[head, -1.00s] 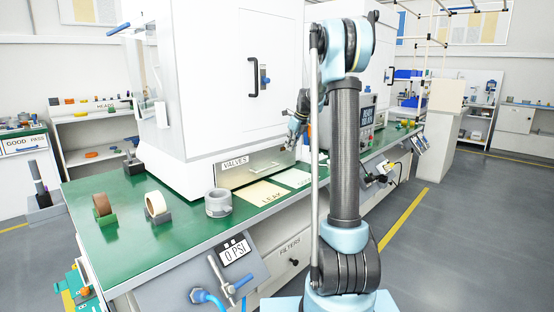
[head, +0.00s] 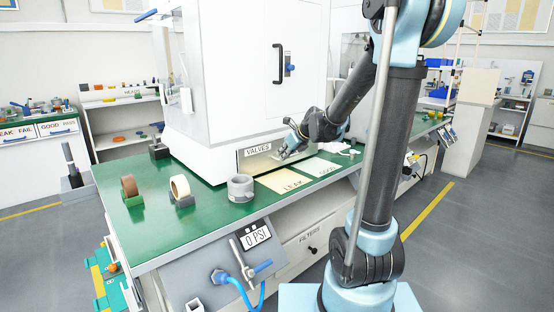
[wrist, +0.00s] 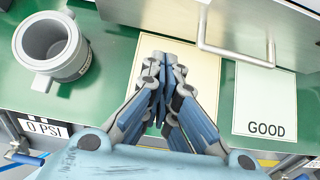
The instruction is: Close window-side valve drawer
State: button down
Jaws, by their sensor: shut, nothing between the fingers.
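The drawer labelled VALVES (head: 254,164) is a grey front under the white press cabinet, above the green bench top. In the wrist view its pale front (wrist: 165,14) and bar handle (wrist: 235,57) show at the top. How far it stands out from the cabinet is hard to tell. My gripper (head: 282,155) is in front of the right part of the drawer in the head view and hides part of it. In the wrist view my gripper (wrist: 160,72) is shut and empty, over the cream LEAK sheet, left of the handle. I cannot tell whether it touches the drawer.
A grey ring-shaped part (head: 241,188) stands on the green bench left of the LEAK sheet (head: 284,181). The white GOOD sheet (wrist: 265,100) lies to the right. Two tape-like rolls, the brown one (head: 129,187) further left, stand near the gauge panel (head: 225,262).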

aim_at(268, 145)
jog(key=x, duration=0.9)
jog(key=shift+w+a+f, duration=0.15)
jog(key=shift+w+a, duration=0.85)
jog(key=shift+w, duration=0.15)
jog(key=shift+w+a, duration=0.4)
